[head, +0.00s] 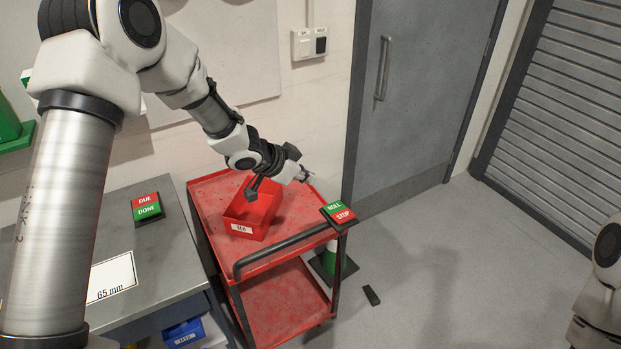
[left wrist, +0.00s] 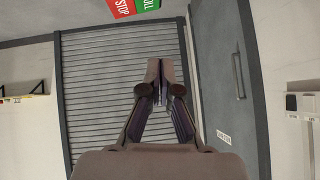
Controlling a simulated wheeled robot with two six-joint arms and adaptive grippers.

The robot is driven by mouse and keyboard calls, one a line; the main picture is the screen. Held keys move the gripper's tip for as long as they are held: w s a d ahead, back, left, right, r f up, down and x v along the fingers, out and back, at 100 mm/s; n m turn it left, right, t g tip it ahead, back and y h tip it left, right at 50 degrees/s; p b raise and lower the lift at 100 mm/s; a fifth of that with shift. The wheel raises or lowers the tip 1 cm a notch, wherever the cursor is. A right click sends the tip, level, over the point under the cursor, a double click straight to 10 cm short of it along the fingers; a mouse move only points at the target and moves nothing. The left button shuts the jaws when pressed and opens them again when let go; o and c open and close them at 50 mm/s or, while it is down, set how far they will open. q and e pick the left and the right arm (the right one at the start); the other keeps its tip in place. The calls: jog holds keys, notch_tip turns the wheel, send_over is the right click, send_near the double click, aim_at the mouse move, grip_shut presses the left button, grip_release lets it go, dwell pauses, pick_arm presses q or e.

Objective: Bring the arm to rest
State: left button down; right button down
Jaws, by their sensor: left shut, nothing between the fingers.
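My left arm comes in from the left and reaches over the red cart. My left gripper (head: 309,177) is above the cart, to the right of the red bin and above the red and green ROLL/STOP block (head: 338,213). In the left wrist view the fingers of my left gripper (left wrist: 157,82) meet at their tips, shut with nothing between them. They point toward the grey roller shutter (left wrist: 105,95). The ROLL/STOP block (left wrist: 133,7) shows upside down at the top of that view. Part of my right arm shows at the right edge of the head view; its gripper is out of sight.
The red cart (head: 210,190) carries a red bin (head: 238,228). A grey bench (head: 165,265) with a DUE/DONE block (head: 147,208) stands at left. A grey door (head: 415,110) is behind; a small dark object (head: 371,295) lies on the floor. Floor at right is mostly clear.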

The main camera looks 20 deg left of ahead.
pick_arm(q)
jog(key=shift+d, duration=0.1)
jog(key=shift+g, duration=0.6)
jog(key=f, duration=0.2)
jog(key=s+f+b, duration=0.1)
jog(key=f, duration=0.1)
jog(key=s+f, duration=0.1)
jog(key=f, duration=0.1)
jog(key=shift+s+d+f+b, duration=0.1)
jog(key=shift+d+f+b, duration=0.15)
jog(key=shift+f+b, duration=0.1)
jog(key=s+d+f+n+g+b, duration=0.2)
jog(key=s+f, duration=0.7)
jog(key=f, duration=0.2)
jog(key=s+d+f+n+g+b, duration=0.1)
jog(key=s+d+f+g+b, duration=0.15)
jog(key=s+f, duration=0.75)
jog(key=s+f+n+g+y+b, duration=0.25)
jog(key=s+f, duration=0.45)
jog(key=s, duration=0.5)
jog(key=s+a+r+n+y+p, duration=0.1)
jog(key=s+a+n+y, duration=0.1)
jog(key=s+a, duration=0.3)
jog(key=shift+n, duration=0.55)
